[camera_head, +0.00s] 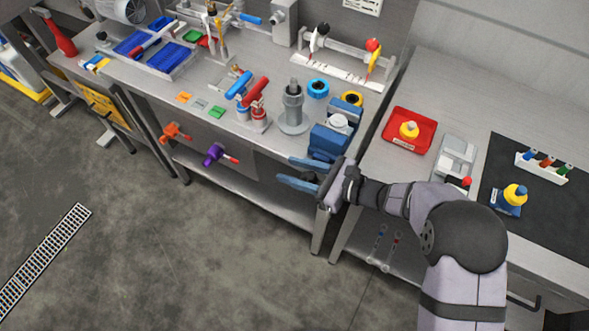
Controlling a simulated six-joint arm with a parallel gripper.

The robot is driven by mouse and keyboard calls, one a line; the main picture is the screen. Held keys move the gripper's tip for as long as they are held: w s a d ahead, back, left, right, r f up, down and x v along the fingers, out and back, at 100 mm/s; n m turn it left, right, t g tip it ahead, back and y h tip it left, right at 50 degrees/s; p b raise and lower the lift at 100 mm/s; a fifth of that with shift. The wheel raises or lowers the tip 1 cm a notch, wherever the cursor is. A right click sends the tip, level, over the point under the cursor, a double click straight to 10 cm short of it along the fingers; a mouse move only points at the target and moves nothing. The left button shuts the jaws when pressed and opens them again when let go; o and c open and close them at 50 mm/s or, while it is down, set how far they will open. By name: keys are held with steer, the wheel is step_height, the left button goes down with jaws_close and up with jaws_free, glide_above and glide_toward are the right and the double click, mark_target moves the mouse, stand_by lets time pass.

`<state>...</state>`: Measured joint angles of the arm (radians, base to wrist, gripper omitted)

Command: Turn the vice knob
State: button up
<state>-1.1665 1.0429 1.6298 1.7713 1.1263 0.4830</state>
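A blue vice (326,142) stands at the front right corner of the left workbench. A pale round part (339,121) shows at its top; I cannot tell if this is the knob, and no other knob on the vice shows clearly. My gripper (293,171) is in front of the bench edge, just below and left of the vice in the picture. Its two blue fingers point left and are spread apart, with nothing visible held between them. My gripper's upper finger and wrist lie close to the vice's lower front, and I cannot tell whether they touch it.
A grey stepped post (292,108) stands left of the vice, beside red and blue handled fittings (254,98). A red tray (409,131) is on the right bench. Orange (174,131) and purple (214,154) valves project from the bench front.

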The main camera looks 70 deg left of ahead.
mark_target(313, 177)
steer(key=shift+b+v, duration=1.15)
steer(key=shift+v, duration=2.5)
steer(key=shift+w+d, duration=0.2)
steer(key=shift+w, duration=0.05)
steer(key=w+d+n+t+h, duration=0.25)
steer(key=w+d, duration=0.45)
steer(key=d, duration=0.5)
steer(key=w+d+n+t+h, duration=0.25)
steer(key=w+d, duration=0.45)
steer(key=d, duration=0.6)
steer(key=w+d+r+n+t+h, duration=0.1)
steer(key=d+n+t+h, duration=0.3)
steer(key=d, duration=2.3)
steer(key=shift+w+d+t+h, duration=0.2)
steer(key=shift+w+t+h, duration=0.35)
steer(key=shift+t+h, duration=0.05)
